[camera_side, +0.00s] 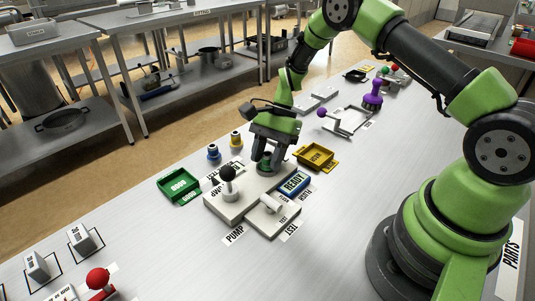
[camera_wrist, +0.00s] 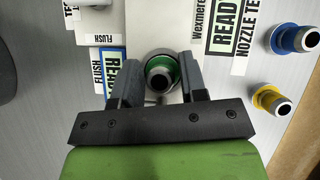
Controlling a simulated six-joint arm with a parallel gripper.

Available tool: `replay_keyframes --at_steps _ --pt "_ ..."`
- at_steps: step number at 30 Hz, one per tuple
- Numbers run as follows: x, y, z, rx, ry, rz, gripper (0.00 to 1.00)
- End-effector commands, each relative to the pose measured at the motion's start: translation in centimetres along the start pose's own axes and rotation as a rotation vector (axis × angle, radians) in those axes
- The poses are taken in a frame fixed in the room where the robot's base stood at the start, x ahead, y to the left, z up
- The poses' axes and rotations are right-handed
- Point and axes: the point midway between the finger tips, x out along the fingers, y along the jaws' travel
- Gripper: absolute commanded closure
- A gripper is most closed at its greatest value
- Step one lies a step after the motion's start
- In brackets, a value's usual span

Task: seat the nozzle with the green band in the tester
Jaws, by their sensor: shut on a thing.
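The green-banded nozzle (camera_wrist: 158,76) is upright between the fingers of my gripper (camera_wrist: 154,84) in the wrist view. My gripper is shut on it. In the side view my gripper (camera_side: 265,163) points down at the back of the tester (camera_side: 240,202), with the green band (camera_side: 265,158) showing between the fingers. The nozzle sits at a round grey opening in the tester. I cannot tell whether it is fully down in it.
A blue-banded nozzle (camera_side: 213,152) and a yellow-banded nozzle (camera_side: 236,139) stand behind the tester. A green tray (camera_side: 178,186) marked GOOD lies left, a yellow tray (camera_side: 317,157) right. A purple-knobbed fixture (camera_side: 347,118) is further back. The front of the bench is partly clear.

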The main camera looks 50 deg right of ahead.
Motion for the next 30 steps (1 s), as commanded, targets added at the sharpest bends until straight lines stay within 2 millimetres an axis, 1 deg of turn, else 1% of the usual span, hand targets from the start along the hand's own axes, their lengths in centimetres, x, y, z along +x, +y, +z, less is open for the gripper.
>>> replay_keyframes --at_steps 5,6,8,9,10,15,16,19,26,30 --pt "-0.02 -0.02 0.01 0.000 0.000 -0.001 0.89" --pt "-0.02 -0.01 0.01 0.000 0.000 0.000 0.59" --pt "-0.02 -0.01 0.01 0.000 0.000 0.000 0.45" --pt "-0.02 -0.01 0.01 0.000 0.000 0.000 0.36" --pt "-0.02 -0.01 0.01 0.000 0.000 0.000 0.31" --pt "-0.01 -0.01 0.01 0.000 0.000 0.000 0.31" --pt "0.00 0.00 0.00 0.000 0.000 0.000 0.29" --pt "0.00 0.00 0.00 0.000 0.000 0.000 0.06" --pt "0.00 0.00 0.00 0.000 0.000 0.000 0.06" --pt "-0.33 -0.02 0.21 0.000 0.000 -0.001 0.06"
